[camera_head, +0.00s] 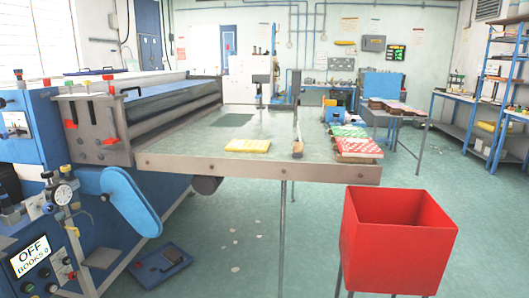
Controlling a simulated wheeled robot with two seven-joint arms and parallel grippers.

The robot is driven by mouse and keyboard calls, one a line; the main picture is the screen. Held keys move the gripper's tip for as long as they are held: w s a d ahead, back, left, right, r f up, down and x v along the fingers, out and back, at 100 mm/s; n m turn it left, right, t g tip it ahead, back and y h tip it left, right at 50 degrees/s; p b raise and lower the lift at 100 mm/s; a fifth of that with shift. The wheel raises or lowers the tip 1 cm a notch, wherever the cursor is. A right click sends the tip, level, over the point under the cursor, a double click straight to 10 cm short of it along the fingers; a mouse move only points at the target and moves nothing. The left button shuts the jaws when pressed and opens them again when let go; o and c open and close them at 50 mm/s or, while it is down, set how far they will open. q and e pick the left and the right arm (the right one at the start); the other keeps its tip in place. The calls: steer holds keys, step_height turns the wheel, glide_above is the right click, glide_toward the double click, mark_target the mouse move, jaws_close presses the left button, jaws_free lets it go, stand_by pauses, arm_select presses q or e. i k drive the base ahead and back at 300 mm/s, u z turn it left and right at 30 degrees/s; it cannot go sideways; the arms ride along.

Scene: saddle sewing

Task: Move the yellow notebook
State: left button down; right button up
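Neither of my grippers shows in the head view.
A red bin (398,243) stands at the front right. Stacked red and green notebooks (356,146) sit at the table's right end. The blue machine with rollers (150,110) fills the left; its display (30,257) reads "OFF" and "BOOKS 0". Blue shelving (495,85) is far right.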

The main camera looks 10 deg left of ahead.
mark_target(235, 144)
steer(key=u, duration=0.8)
steer(key=i, duration=1.2)
steer(key=z, duration=0.4)
